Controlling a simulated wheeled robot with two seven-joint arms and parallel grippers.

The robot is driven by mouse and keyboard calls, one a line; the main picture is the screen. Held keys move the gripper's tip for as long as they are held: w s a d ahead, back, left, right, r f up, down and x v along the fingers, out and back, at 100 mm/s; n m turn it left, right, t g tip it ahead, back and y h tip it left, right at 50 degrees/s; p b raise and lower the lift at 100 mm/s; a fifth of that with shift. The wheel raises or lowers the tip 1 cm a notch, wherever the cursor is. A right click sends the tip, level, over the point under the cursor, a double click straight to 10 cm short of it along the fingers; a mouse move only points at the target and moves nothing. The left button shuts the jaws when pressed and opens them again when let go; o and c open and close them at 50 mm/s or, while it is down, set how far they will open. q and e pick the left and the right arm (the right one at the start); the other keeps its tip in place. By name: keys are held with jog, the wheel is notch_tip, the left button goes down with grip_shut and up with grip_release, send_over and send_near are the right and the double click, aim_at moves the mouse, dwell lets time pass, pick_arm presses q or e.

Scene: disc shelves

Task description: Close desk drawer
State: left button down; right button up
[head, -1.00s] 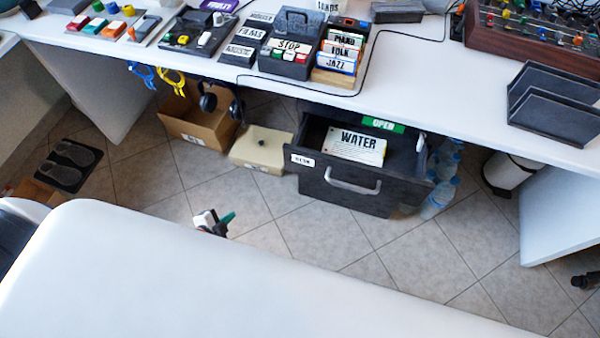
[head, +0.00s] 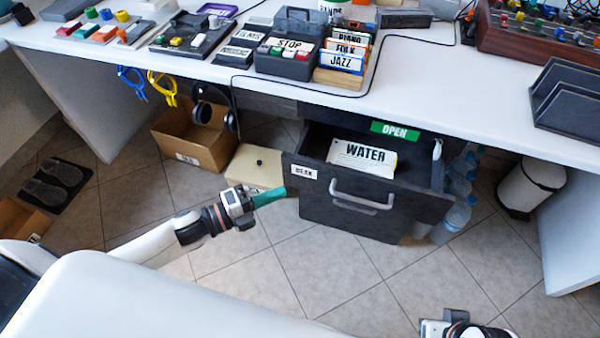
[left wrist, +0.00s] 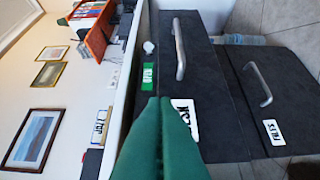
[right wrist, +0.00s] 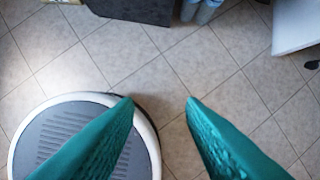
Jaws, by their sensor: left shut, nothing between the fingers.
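The dark desk drawer (head: 320,208) under the white desk is pulled out, with a silver handle and a DESK label (head: 304,172) on its front. My right gripper (right wrist: 160,100) is open and empty over the floor.
A cardboard box (head: 190,140) and a cream box (head: 252,168) stand left of the drawer. Bottles (head: 458,200) and a white bin (head: 528,185) stand to its right. The tiled floor in front is clear.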

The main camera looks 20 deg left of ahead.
aim_at(316, 166)
pick_arm(q)
jog(key=shift+w+d+b, duration=0.2)
jog(key=shift+w+d, duration=0.4)
jog(key=shift+w, duration=0.7)
jog(key=shift+w+d+b, duration=0.15)
jog(key=shift+w+d, duration=0.5)
jog(key=shift+w, duration=0.65)
jog(key=shift+w+d+b, duration=0.2)
jog(key=shift+w+d, duration=0.4)
jog(key=shift+w, duration=0.7)
pick_arm(e)
jog(key=shift+s+r, duration=0.1)
jog(key=shift+s, duration=0.1)
